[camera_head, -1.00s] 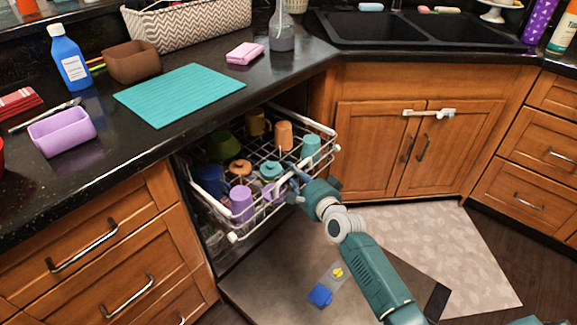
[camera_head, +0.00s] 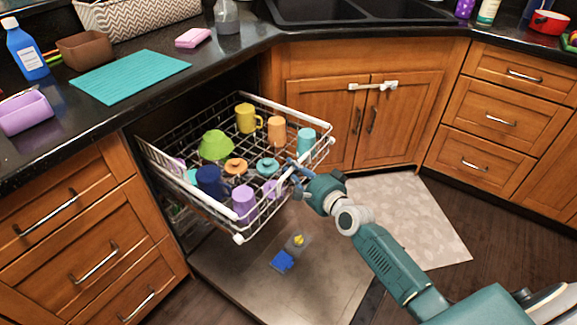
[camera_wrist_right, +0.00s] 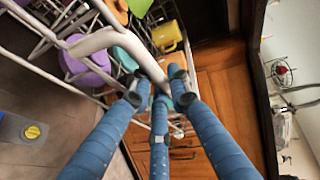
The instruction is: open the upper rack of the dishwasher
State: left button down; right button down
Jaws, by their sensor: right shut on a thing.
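The upper rack (camera_head: 178,192) of the dishwasher is a white wire basket, pulled well out from under the counter. It holds a green bowl (camera_head: 215,145), a yellow mug (camera_head: 247,118), a dark blue mug (camera_head: 210,182) and several other cups and lids. My right gripper (camera_head: 293,172) is at the rack's front side. In the right wrist view its blue fingers (camera_wrist_right: 158,90) are closed around the white front rail (camera_wrist_right: 95,42). The open dishwasher door (camera_head: 325,265) lies flat below the rack. My left gripper is not in view.
Detergent compartments (camera_head: 283,262) sit on the door's inner face. Wooden cabinets stand behind and to the right, one with a white latch (camera_head: 373,86). A pale mat (camera_head: 410,215) lies on the floor. The counter holds a teal mat (camera_head: 130,75).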

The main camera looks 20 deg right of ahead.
jog(key=shift+s, duration=0.1)
jog(key=c, duration=1.6)
grip_release()
jog(key=shift+d, duration=0.1)
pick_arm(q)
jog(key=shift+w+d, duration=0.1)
pick_arm(e)
jog(key=v, duration=1.2)
